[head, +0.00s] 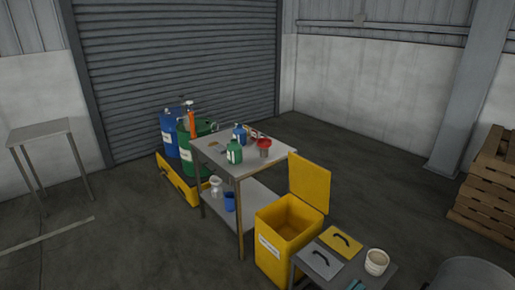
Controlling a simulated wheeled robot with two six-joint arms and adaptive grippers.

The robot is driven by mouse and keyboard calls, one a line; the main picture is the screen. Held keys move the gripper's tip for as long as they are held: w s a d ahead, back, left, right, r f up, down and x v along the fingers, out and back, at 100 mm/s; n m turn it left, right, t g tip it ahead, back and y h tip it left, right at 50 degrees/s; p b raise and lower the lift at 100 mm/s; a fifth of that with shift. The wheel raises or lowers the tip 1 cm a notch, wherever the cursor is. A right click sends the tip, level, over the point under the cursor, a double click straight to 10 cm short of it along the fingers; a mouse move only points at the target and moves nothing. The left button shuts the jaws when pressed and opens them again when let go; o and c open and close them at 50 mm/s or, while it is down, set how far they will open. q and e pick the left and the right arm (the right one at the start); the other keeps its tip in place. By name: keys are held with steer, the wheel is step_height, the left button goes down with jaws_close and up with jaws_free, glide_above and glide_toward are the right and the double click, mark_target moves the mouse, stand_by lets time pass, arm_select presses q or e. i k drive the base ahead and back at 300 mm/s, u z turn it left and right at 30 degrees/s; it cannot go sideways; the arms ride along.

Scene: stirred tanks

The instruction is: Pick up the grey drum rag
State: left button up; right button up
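I cannot make out a grey drum rag for certain in the head view. A blue drum (169,136) and a green drum (190,158) stand on a yellow spill pallet (184,190) in front of the shutter. The drum tops are small and partly crowded by an orange and grey upright fitting (192,122), so a rag there cannot be told apart. Neither of my grippers is in view.
A metal work table (279,161) holds several bottles and a red funnel (263,143). An open yellow bin (277,240) stands before it. A low table with grey (320,262) and yellow (342,243) handled lids is front right. Floor at the left is mostly clear.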

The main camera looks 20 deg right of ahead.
mark_target(221, 149)
steer(key=z, duration=0.15)
steer(key=i, duration=3.25)
